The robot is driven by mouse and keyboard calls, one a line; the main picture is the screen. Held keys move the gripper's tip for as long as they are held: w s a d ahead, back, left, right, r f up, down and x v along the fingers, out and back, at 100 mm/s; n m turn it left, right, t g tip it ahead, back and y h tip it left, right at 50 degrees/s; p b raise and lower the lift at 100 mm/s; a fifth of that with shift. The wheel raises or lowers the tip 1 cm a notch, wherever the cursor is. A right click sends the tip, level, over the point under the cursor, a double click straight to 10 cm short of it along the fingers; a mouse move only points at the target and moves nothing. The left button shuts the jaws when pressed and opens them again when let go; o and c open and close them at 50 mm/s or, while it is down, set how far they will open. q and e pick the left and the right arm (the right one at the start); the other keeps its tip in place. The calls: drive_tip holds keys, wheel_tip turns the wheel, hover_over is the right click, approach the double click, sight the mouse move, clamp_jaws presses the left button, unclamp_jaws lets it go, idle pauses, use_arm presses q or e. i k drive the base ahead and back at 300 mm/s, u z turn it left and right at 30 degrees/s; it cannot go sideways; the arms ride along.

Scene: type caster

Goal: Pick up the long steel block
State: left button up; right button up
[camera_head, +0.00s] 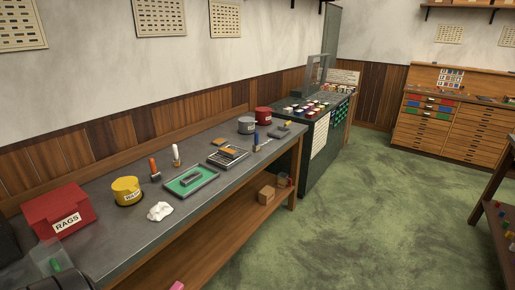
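A grey, elongated block (191,179) lies on a green-lined tray (174,187) on the long workbench (130,232). It looks like the long steel block, but it is small in this view and I cannot be sure. A second metal tray (240,162) behind it holds an orange piece (229,151) and dark grey pieces.
The green floor (345,220) to the right is clear.

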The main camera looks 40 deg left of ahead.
sight(233, 153)
drive_tip(key=z, duration=0.35)
drive_tip(key=i, duration=2.15)
drive_tip(key=u, duration=0.4)
drive_tip(key=i, duration=1.1)
drive_tip(key=u, duration=1.7)
drive_tip(key=i, duration=0.8)
drive_tip(key=u, duration=0.65)
